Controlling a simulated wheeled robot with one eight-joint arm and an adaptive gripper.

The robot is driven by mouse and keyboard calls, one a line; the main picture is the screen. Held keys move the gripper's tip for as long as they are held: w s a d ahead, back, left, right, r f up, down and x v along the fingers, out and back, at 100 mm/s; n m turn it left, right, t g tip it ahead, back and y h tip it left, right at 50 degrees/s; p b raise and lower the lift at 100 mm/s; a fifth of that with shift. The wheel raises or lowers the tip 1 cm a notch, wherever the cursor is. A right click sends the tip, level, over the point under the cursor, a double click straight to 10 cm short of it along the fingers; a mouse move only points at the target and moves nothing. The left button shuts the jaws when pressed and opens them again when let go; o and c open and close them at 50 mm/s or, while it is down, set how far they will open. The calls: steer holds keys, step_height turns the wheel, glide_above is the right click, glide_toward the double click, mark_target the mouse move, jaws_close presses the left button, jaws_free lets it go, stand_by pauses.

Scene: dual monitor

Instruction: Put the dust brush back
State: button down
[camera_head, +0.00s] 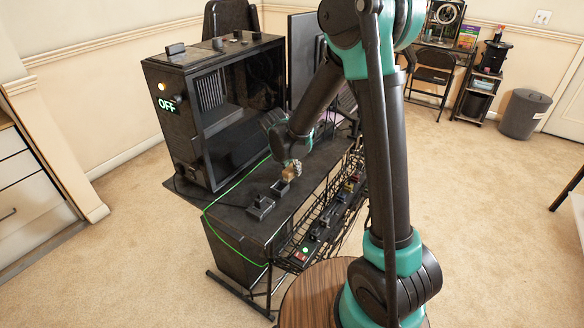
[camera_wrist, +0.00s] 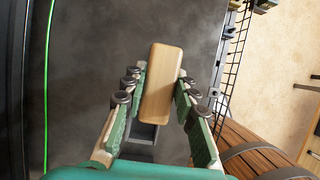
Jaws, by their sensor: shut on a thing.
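The dust brush shows in the wrist view as a light wooden block (camera_wrist: 161,85), between the two green fingers of my gripper (camera_wrist: 158,88). The fingers are shut on it. In the head view my gripper (camera_head: 291,164) is low over the dark desk, with the small tan brush (camera_head: 289,174) under it. A small dark holder (camera_head: 280,188) is right below the brush; a grey open box (camera_wrist: 142,132) shows below it in the wrist view. I cannot tell whether the brush touches it. The bristles are hard to make out.
A second dark holder (camera_head: 260,207) stands nearer the desk's front edge. A large black PC case (camera_head: 200,110) marked OFF stands at the left of the desk (camera_head: 235,215). A green cable (camera_head: 225,190) crosses the desk. A wire rack (camera_head: 320,220) runs along the right edge.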

steer(key=shift+f, duration=0.15)
steer(key=c, duration=1.2)
jaws_free()
steer(key=shift+r, duration=0.35)
steer(key=v, duration=1.2)
steer(key=s+d+f+m+y, duration=0.1)
steer(key=s+d+f+m, duration=0.1)
steer(key=s+d+m, duration=0.4)
steer(key=s+d+f+m, duration=0.3)
steer(key=s+d+m, duration=0.3)
steer(key=m, duration=0.7)
steer(key=s+d+f+m+y, duration=0.1)
steer(key=s+d+f+m, duration=0.2)
steer(key=s+d+m, duration=0.3)
steer(key=shift+s+d+m+y, duration=0.15)
steer(key=shift+s+d+m, duration=0.05)
steer(key=shift+d+m, duration=0.75)
steer(key=shift+s+d+m+y, duration=0.2)
steer(key=shift+d+m, duration=0.5)
steer(key=shift+m, duration=0.45)
